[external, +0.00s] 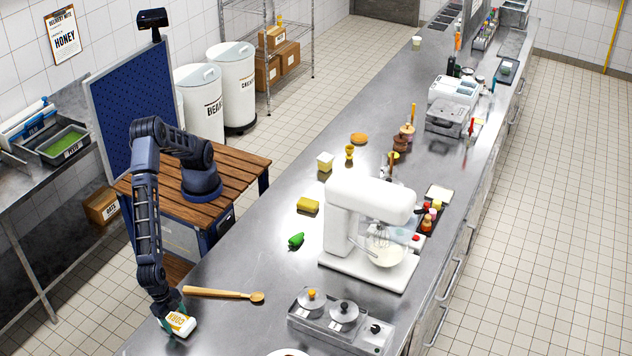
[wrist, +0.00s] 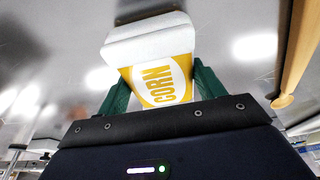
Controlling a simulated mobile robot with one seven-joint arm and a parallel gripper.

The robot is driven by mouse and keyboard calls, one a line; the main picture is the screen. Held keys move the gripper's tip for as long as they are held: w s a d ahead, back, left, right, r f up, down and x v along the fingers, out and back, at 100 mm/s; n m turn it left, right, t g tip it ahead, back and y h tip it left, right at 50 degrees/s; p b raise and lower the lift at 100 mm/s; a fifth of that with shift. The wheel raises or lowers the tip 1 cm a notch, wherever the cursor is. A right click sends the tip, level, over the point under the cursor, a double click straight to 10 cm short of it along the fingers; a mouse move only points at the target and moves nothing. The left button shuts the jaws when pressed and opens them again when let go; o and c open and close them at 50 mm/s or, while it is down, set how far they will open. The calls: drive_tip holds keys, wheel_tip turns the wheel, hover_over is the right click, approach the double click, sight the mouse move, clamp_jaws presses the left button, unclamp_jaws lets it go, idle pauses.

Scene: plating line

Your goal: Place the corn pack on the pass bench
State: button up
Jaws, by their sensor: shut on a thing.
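The corn pack (external: 180,323) is a small white and yellow pack with the word CORN on its side. My gripper (external: 170,322) is shut on it at the near left end of the long steel bench (external: 245,285). In the wrist view the corn pack (wrist: 158,72) sits between the two green fingers of my gripper (wrist: 158,88), its label facing the camera. Whether the pack touches the steel surface or is held just above it I cannot tell. No label shows which surface is the pass bench.
A wooden spoon (external: 225,294) lies right beside my gripper; its handle also shows in the wrist view (wrist: 296,55). A burner unit (external: 340,322), a white mixer (external: 370,225), a green pepper (external: 296,240) and a yellow sponge (external: 308,205) stand farther along. Bare steel lies between them.

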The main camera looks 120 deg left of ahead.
drive_tip(key=shift+f, duration=0.1)
drive_tip(key=o, duration=1.2)
